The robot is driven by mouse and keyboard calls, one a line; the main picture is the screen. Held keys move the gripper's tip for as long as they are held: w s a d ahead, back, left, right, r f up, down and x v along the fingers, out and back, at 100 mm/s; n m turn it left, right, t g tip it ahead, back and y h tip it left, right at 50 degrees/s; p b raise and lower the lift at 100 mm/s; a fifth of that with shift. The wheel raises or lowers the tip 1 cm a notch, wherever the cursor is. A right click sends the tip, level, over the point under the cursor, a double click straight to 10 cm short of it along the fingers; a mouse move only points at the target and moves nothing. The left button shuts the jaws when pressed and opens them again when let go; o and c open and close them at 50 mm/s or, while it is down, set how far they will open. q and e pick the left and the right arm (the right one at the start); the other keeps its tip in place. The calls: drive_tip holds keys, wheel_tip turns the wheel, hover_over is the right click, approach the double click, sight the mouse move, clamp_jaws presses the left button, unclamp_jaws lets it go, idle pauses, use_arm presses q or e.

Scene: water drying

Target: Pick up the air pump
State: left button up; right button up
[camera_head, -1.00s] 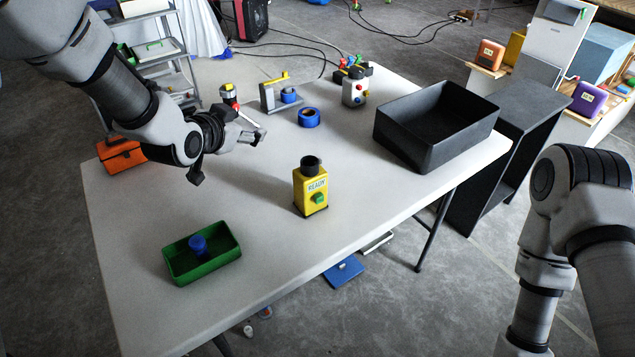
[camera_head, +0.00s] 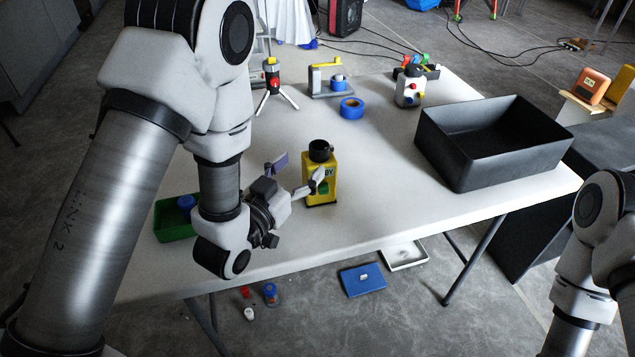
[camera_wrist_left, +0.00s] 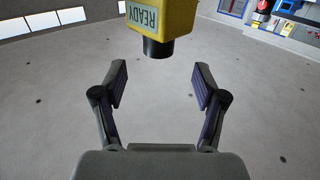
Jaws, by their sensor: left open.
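The air pump appears to be the yellow box (camera_head: 322,190) with a black round top, a green front part and a label, upright on the white table (camera_head: 385,205). In the left wrist view the yellow box (camera_wrist_left: 165,15) shows upside down at the top edge, its label reading READY. My left gripper (camera_head: 298,171) is open beside the box, on its left, one finger overlapping its front in the head view. In the left wrist view the open fingers (camera_wrist_left: 160,80) point at the box with nothing between them. My right gripper is out of view.
A green tray (camera_head: 172,226) with a blue item is partly hidden behind my left arm. A blue tape roll (camera_head: 352,108), a small tripod device (camera_head: 273,88) and a white device (camera_head: 409,92) stand farther back. A black bin (camera_head: 470,160) sits at the right.

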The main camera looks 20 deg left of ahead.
sight(314, 153)
use_arm(q)
drive_tip(key=w+b, duration=0.1)
drive_tip(key=b, duration=0.1)
drive_tip(key=w+d+f+b, duration=0.1)
drive_tip(key=b, duration=0.2)
drive_tip(key=shift+d, duration=0.2)
drive_tip(key=shift+w+a+r+b, duration=0.1)
drive_tip(key=shift+r+b, duration=0.15)
drive_tip(key=shift+b, duration=0.2)
drive_tip(key=shift+w+a+r, duration=0.1)
drive_tip(key=shift+r, duration=0.1)
drive_tip(key=x, duration=0.5)
drive_tip(key=shift+w+a+r, duration=0.1)
drive_tip(key=shift+r, duration=0.1)
clamp_jaws()
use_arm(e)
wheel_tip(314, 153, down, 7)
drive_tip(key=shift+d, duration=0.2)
